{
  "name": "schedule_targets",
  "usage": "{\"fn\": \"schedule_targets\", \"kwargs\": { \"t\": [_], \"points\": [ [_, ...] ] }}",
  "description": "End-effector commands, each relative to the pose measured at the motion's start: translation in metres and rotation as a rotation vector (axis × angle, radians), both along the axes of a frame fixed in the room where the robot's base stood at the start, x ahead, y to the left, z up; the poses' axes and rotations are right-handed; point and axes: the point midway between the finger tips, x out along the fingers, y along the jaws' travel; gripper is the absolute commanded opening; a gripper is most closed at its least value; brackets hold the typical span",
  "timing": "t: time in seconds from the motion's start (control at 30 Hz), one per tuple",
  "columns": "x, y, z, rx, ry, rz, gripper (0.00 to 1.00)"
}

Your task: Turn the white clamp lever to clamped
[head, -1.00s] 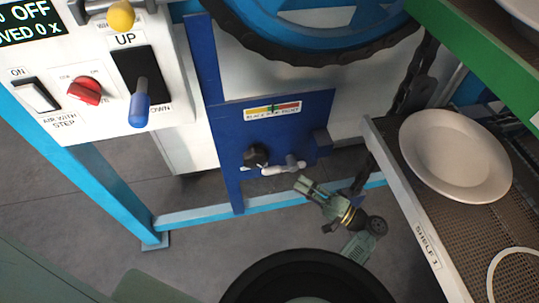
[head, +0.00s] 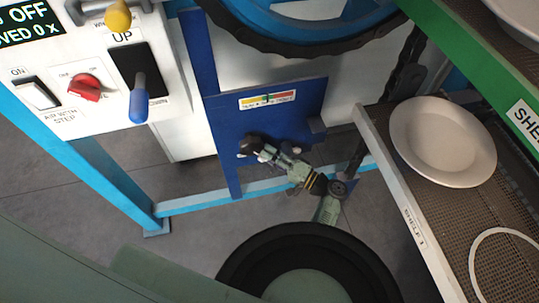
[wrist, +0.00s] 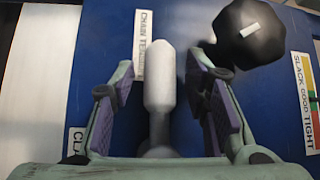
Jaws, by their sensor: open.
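The white clamp lever (wrist: 159,82) stands out from the blue panel (head: 230,125). In the wrist view it lies between the two open fingers of my gripper (wrist: 162,108), with a gap on each side. In the head view my gripper (head: 272,157) is at the lever, below and right of the black knob (head: 249,145), and hides most of the lever. The black knob also shows in the wrist view (wrist: 249,35), up and right of the lever. A label (wrist: 75,142) starting "CLA" is partly hidden by the left finger.
A slack-to-tight gauge (head: 267,99) is above on the panel. A shelf (head: 405,215) with a white plate (head: 443,142) stands to the right. A control box with a red switch (head: 86,87) and blue-handled lever (head: 139,100) is at upper left. A blue frame bar (head: 200,201) runs below.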

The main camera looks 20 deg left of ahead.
Motion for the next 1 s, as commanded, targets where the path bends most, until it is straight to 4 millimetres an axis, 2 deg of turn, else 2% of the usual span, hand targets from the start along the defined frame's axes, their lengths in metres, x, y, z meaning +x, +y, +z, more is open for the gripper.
{"fn": "schedule_targets", "kwargs": {
  "t": [0.17, 0.77, 1.0],
  "points": [
    [0.0, -0.0001, -0.0001, 0.0, 0.0, 0.0, 0.41],
    [0.0, -0.0005, -0.0001, 0.0, 0.0, 0.0, 0.01],
    [0.0, -0.0005, -0.0001, 0.0, -0.001, 0.0, 0.0]
  ]
}}
